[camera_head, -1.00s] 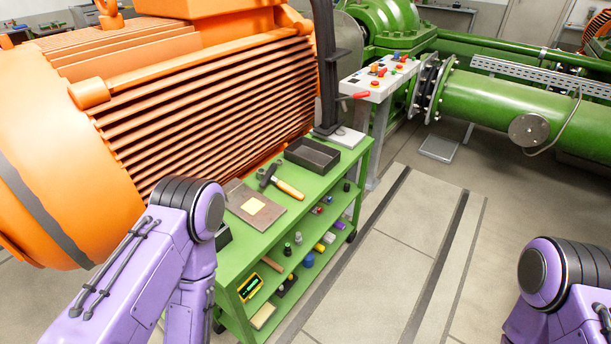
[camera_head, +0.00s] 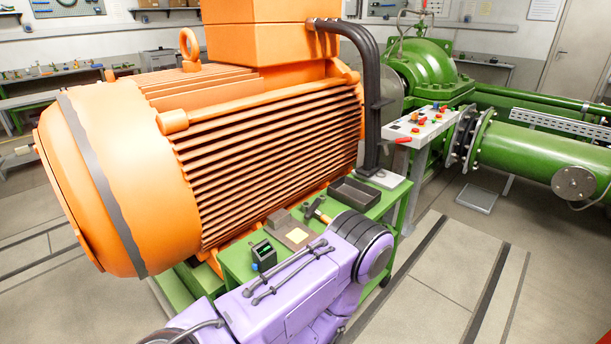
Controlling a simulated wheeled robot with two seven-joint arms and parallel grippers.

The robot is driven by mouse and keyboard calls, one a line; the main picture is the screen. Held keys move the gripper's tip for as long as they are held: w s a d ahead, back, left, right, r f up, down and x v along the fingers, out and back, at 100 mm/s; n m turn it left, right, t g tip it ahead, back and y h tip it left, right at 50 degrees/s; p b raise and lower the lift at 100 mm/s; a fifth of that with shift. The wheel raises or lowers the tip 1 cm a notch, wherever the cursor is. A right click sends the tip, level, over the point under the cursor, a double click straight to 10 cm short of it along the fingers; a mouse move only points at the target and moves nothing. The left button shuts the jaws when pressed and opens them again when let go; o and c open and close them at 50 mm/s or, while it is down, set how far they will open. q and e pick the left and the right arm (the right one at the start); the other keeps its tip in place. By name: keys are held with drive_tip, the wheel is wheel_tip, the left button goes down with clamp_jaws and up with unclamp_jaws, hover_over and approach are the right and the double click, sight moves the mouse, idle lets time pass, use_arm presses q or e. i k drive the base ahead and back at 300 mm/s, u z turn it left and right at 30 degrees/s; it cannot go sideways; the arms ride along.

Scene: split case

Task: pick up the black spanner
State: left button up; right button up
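I cannot make out a black spanner in the head view. My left arm crosses the lower middle of the picture, in front of the green tool cart (camera_head: 236,262), and hides much of its top and its lower shelves. Neither of my grippers is in view. On the visible cart top are a hammer (camera_head: 316,208) with an orange handle, a black open tray (camera_head: 355,194), a brown plate with a pale square (camera_head: 298,236), and a small dark device with a green display (camera_head: 264,255).
A large orange motor (camera_head: 130,160) stands behind the cart. A control panel with coloured buttons (camera_head: 422,125) and green piping (camera_head: 530,155) are at the right. Workbenches with small items (camera_head: 50,75) line the back left.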

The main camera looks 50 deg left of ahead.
sight(318, 200)
drive_tip(key=k, duration=0.45)
drive_tip(key=u, duration=0.7)
